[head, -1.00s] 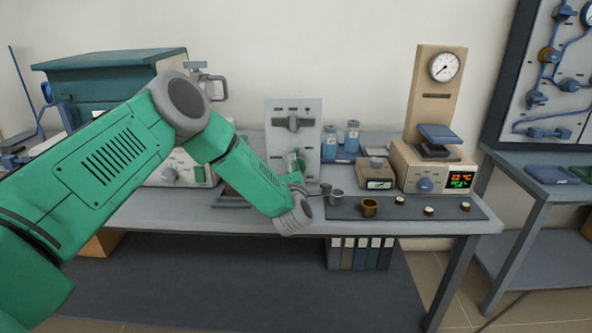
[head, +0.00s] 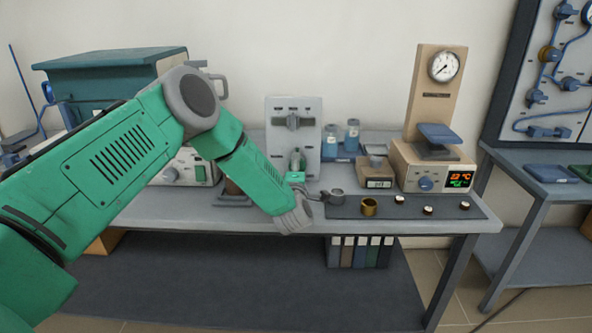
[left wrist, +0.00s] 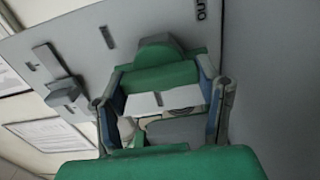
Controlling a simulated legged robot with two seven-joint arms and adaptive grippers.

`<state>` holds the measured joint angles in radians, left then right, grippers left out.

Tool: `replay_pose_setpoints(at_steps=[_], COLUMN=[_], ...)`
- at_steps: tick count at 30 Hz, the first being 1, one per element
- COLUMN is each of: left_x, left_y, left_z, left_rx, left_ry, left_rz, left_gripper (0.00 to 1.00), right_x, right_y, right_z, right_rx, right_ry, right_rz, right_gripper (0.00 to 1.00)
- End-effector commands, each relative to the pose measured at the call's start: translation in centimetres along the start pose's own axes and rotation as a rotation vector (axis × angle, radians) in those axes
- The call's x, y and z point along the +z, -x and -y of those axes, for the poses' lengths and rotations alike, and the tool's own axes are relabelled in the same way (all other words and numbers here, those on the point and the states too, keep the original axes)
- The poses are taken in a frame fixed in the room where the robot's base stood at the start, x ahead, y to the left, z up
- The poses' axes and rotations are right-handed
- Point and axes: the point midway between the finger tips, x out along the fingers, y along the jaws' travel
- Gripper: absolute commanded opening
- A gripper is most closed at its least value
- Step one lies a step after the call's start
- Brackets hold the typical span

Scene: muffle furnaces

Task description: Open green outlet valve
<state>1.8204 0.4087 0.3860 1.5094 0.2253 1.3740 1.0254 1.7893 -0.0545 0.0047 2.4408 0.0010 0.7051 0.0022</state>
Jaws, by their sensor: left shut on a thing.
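The green outlet valve (left wrist: 165,75) is a green handle on a pale grey upright panel (left wrist: 140,30). In the left wrist view it lies between the two fingers of my left gripper (left wrist: 160,85), which is shut on it. In the head view the green valve (head: 297,158) shows low on the panel (head: 272,122), behind the end of my left arm. A dark grey valve handle (head: 293,122) sits higher on the same panel, lying crosswise. My right gripper is in neither view.
A dark mat (head: 420,208) right of the panel carries a grey cup (head: 336,196), a brass cup (head: 369,207) and small pieces. A device with a display (head: 460,179) stands behind it. A teal furnace (head: 110,65) is at left.

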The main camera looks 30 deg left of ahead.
Motion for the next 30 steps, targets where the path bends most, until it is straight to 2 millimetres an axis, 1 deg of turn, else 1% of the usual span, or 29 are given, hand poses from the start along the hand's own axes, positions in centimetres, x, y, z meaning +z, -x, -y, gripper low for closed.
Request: replay_pose_setpoints(at_steps=[3, 4, 5, 6, 14, 17, 20, 27, 30], left_x=[0.0, 0.0, 0.0, 0.0, -0.1, 0.0, 0.0, 0.1, 0.1], left_y=[0.0, 0.0, 0.0, 0.0, 0.2, 0.9, 2.5, 7.6, 9.4], left_z=[0.1, 0.1, 0.1, 0.1, -0.1, 0.0, 0.0, 0.2, 0.2], left_rx=[-0.001, -0.001, -0.001, -0.001, 0.001, 0.000, -0.002, -0.005, -0.005], left_ry=[-0.003, -0.003, -0.003, -0.002, 0.000, 0.000, -0.001, 0.000, 0.000], left_rz=[0.002, 0.002, 0.002, 0.002, 0.001, 0.002, 0.003, 0.003, 0.004], left_gripper=[0.29, 0.64, 0.75, 0.79, 0.79, 0.79, 0.79, 0.79, 0.79], right_x=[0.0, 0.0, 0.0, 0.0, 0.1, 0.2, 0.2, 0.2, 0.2], right_y=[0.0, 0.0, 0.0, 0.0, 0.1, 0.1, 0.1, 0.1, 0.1], right_z=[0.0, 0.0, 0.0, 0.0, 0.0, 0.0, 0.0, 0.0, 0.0], right_rx=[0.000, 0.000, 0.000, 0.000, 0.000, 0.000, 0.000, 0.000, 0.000], right_ry=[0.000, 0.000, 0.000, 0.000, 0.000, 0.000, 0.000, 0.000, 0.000], right_rz=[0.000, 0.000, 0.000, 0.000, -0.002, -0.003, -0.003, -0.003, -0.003], right_gripper=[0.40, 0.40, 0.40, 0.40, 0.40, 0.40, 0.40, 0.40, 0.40])
